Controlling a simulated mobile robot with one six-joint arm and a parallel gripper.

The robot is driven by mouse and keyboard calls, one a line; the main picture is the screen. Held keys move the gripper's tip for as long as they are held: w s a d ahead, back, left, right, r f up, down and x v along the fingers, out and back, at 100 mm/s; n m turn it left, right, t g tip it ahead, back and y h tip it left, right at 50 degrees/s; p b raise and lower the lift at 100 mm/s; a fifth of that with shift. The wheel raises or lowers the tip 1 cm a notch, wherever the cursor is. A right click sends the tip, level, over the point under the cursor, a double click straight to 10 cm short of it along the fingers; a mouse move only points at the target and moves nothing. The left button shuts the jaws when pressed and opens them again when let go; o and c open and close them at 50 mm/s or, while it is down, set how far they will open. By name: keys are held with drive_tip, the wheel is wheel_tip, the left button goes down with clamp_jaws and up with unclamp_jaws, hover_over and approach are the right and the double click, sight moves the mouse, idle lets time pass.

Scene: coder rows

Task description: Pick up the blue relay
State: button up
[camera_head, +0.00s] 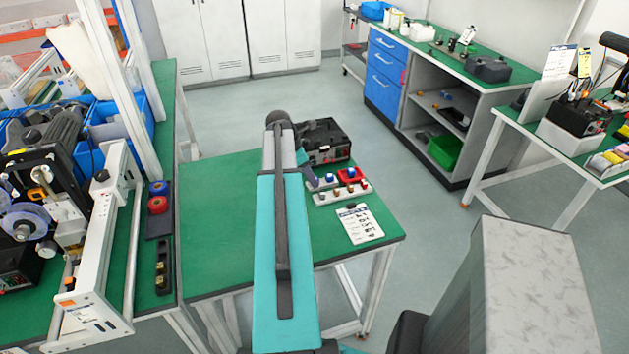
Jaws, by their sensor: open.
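Small blue blocks stand on the green table (225,215). One blue block (329,177) is on a pale holder, and another blue piece (351,172) is in a small red tray (358,179). They are too small to tell which is the blue relay. My teal arm reaches out over the table. My gripper (309,174) is mostly hidden behind the arm; a grey-blue part of it shows just left of the blue blocks. It is open, and I see nothing held. Whether it touches a block cannot be told.
A pale strip with brown knobs (341,193) and a printed sheet (360,224) lie in front of the blocks. A black case (325,141) stands behind. The table's left part is clear. A machine bench is left, a blue drawer cabinet (384,75) back right.

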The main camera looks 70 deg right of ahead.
drive_tip(key=shift+s+d+f, duration=0.1)
drive_tip(key=shift+f, duration=0.2)
idle(0.4)
clamp_jaws()
drive_tip(key=shift+r, duration=0.2)
drive_tip(key=shift+r+b, duration=0.75)
drive_tip(key=shift+r, duration=0.65)
drive_tip(key=w+a+r+b, duration=0.1)
drive_tip(key=w+a+b, duration=0.1)
drive_tip(key=a, duration=0.5)
drive_tip(key=w+a+b, duration=0.1)
drive_tip(key=w+a, duration=0.2)
drive_tip(key=a, duration=0.5)
drive_tip(key=shift+w+r+b, duration=0.25)
drive_tip(key=shift+r+b, duration=0.15)
